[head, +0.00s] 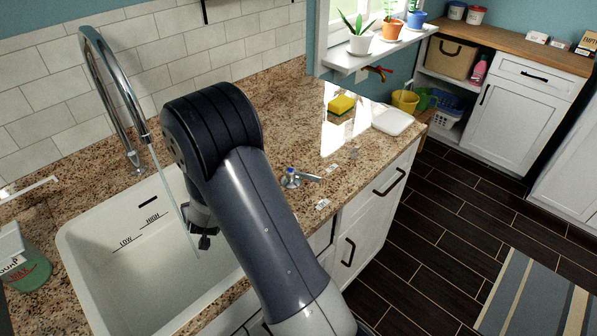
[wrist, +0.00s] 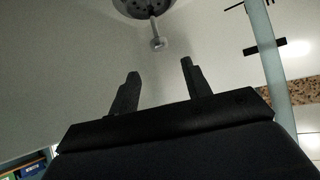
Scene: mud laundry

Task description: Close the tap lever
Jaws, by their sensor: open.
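The tap lever (head: 309,178) is a short silver handle beside a blue-capped valve (head: 291,173) on the granite counter, right of the sink. It points to the right. The chrome spout (head: 100,75) arches over the sink, and a stream of water (head: 172,195) falls from it; the stream also shows in the wrist view (wrist: 268,50). My gripper (head: 204,242) hangs low over the white sink (head: 75,240), left of the lever and well apart from it. In the wrist view my gripper (wrist: 157,82) has its fingers apart with nothing between them. The lever is not in the wrist view.
A yellow sponge (head: 341,104) and a white dish (head: 392,120) lie farther back on the counter. Small labels (head: 323,204) lie around the lever. A green jar (head: 28,270) stands left of the sink. My arm crosses the sink's right side.

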